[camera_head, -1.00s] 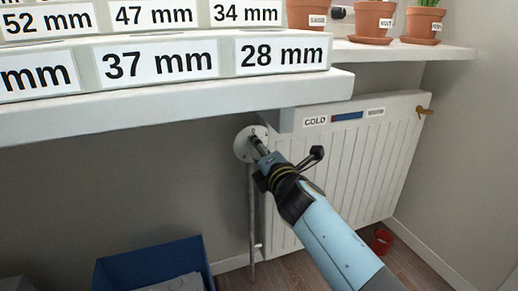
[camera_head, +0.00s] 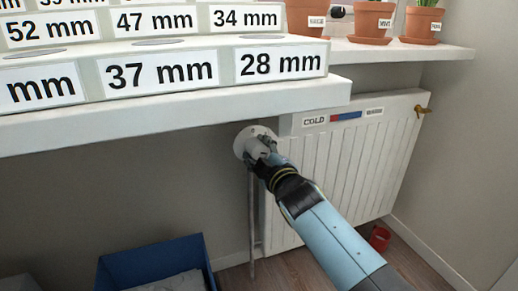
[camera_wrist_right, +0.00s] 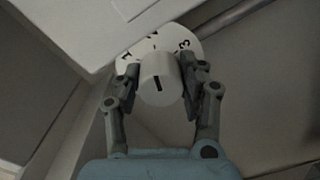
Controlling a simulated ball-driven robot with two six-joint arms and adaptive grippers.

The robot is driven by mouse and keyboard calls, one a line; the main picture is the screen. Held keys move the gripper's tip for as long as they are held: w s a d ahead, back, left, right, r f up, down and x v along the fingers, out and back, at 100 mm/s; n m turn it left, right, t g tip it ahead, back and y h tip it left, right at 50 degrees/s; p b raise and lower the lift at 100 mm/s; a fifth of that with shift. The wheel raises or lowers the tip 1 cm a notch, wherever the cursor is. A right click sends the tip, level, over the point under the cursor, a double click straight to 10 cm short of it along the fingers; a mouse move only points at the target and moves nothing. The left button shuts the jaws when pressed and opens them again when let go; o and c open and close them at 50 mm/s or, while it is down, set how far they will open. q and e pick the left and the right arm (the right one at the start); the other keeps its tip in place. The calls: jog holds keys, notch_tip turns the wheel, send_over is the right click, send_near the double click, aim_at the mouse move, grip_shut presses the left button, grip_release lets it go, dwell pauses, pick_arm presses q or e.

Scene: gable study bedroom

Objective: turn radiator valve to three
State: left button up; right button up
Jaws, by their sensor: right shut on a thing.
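The radiator valve has a white knob (camera_wrist_right: 160,78) with a dark pointer line, in front of a round white dial (camera_wrist_right: 190,44) with dark numbers. A 3 shows at the dial's upper right in the right wrist view. In the head view the dial (camera_head: 243,139) sits at the radiator's left end, on top of a thin pipe. My right gripper (camera_wrist_right: 160,84) is shut on the knob, one finger on each side; in the head view the gripper (camera_head: 266,154) partly hides the knob. My left gripper is not in view.
The white radiator (camera_head: 345,160) carries a cold-to-warm strip that now shows red and blue. A shelf (camera_head: 180,110) with labelled blocks overhangs the valve at left. A blue box (camera_head: 155,262) and a red pot (camera_head: 380,239) are on the floor.

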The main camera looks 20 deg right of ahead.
jog(key=shift+m, duration=0.9)
jog(key=m+p, duration=0.4)
jog(key=m, duration=0.4)
jog(key=shift+f, duration=0.15)
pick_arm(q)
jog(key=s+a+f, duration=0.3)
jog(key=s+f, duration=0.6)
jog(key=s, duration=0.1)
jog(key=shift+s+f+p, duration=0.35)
pick_arm(e)
jog(key=shift+s+f+m, duration=0.1)
jog(key=shift+f+m, duration=0.05)
jog(key=shift+m, duration=0.45)
jog(key=shift+a, duration=0.1)
jog(key=o, duration=1.2)
jog(key=shift+c, duration=0.2)
jog(key=s, duration=1.2)
jog(key=shift+d, duration=0.35)
